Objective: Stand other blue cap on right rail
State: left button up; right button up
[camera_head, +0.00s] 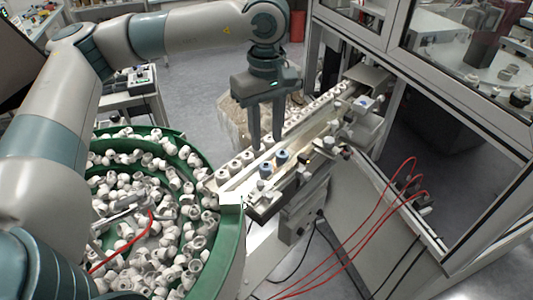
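Two blue caps stand on the right rail (250,193) of the feed track. One blue cap (266,170) is nearer, and the other blue cap (282,156) is just beyond it to the right. Both look upright, with a small gap between them. My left gripper (267,144) points down over the track, just behind and above the blue caps. Its two fingers are apart, and no cap shows held between them. My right gripper is not in view.
White caps (235,166) stand in a row on the left rail. A green bowl (232,240) full of loose white caps is at lower left. Fixtures (352,128) flank the track on the right, with red hoses (372,197) and a framed glass enclosure beyond.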

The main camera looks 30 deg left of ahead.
pick_arm(q)
jog(key=shift+r+b, duration=0.65)
jog(key=shift+r, duration=1.95)
jog(key=shift+s+f, duration=0.1)
dwell(0.4)
